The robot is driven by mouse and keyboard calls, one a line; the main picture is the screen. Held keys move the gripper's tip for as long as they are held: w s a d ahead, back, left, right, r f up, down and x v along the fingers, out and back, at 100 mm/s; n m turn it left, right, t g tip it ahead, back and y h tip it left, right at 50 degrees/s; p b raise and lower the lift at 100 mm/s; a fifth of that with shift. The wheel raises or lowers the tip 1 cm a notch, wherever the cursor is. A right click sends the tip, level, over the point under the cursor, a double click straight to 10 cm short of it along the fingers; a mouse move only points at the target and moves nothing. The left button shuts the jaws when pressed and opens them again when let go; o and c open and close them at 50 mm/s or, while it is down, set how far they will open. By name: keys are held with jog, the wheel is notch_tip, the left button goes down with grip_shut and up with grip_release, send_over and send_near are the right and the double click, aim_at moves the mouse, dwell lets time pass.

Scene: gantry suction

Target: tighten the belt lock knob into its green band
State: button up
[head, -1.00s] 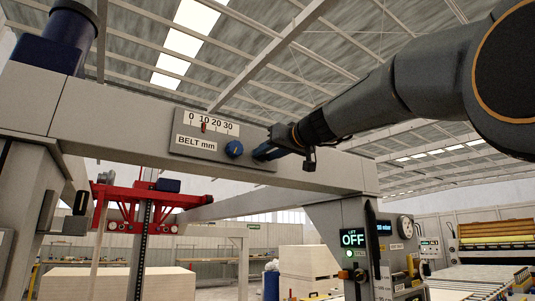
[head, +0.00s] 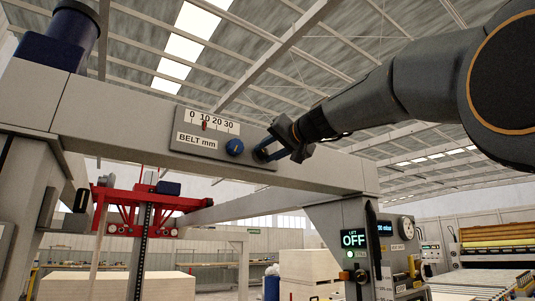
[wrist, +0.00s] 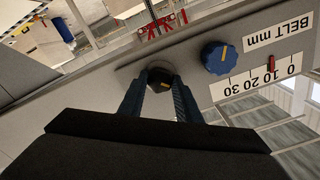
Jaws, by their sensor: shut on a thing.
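The belt lock knob is the small black knob (wrist: 153,76) with a yellow mark, on the face of the grey beam. My gripper (head: 263,153) is at the beam, right of the blue knob. In the wrist view my gripper (wrist: 160,84) has one finger on each side of the black knob and is shut on it. In the head view the fingers hide this knob. I cannot make out a green band in either view.
A blue knob (head: 234,148) with a yellow line sits beside my gripper on the BELT mm plate (head: 196,143). The scale's red pointer (head: 204,125) is near 10. A lift panel (head: 354,239) reads OFF at the lower right.

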jog(key=o, duration=1.1)
jog(key=shift+c, duration=0.2)
jog(key=b+v, duration=0.3)
jog(key=v, duration=0.4)
jog(key=shift+s+d, duration=0.25)
jog(key=shift+d, duration=0.05)
